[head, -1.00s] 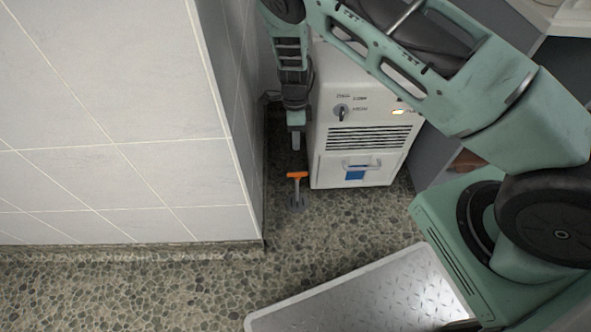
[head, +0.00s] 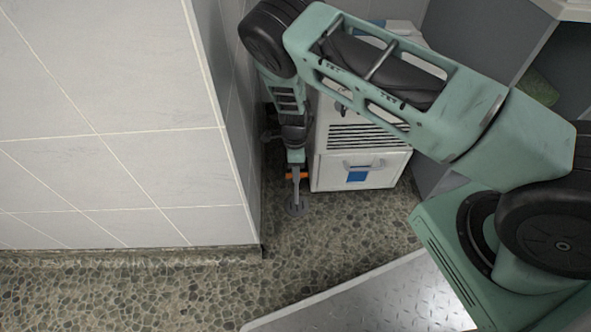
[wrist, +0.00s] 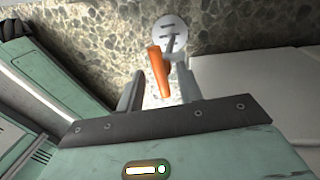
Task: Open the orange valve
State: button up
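The orange valve (head: 304,176) is a small bar handle on a short grey post with a round floor plate, low beside the white machine. In the head view my gripper (head: 296,168) points down right at it and hides most of the handle. In the wrist view the orange handle (wrist: 160,72) lies between my two fingers, with the round plate beyond it. The fingers are apart, with a visible gap on the left side of the handle; contact on the right side is unclear.
The white machine (head: 335,175) with a vent and a blue-marked drawer stands just right of the valve. A tiled wall (head: 120,180) rises close on the left. Pebbled floor (head: 190,295) is clear in front.

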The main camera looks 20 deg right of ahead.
grip_shut()
jog(key=shift+n, duration=0.3)
jog(key=n+p, duration=0.2)
jog(key=n, duration=0.1)
jog(key=shift+a+r+n+h, duration=0.1)
jog(key=shift+a+n+h, duration=0.05)
jog(key=shift+n+h, duration=0.25)
jog(key=n+p, duration=0.1)
jog(key=n, duration=0.3)
jog(key=shift+s+h+p, duration=0.15)
jog(key=shift+h+p, duration=0.15)
jog(key=shift+h, duration=0.1)
jog(key=n, duration=0.2)
jog(key=n+p, duration=0.1)
jog(key=n, duration=0.2)
jog(key=shift+s+t+h, duration=0.1)
jog(key=shift+t+h, duration=0.2)
jog(key=shift+s+n+t+p, duration=0.1)
jog(key=shift+n+t+p, duration=0.55)
jog(key=shift+n, duration=1.55)
jog(key=shift+g+h, duration=0.25)
jog(key=shift+h, duration=0.05)
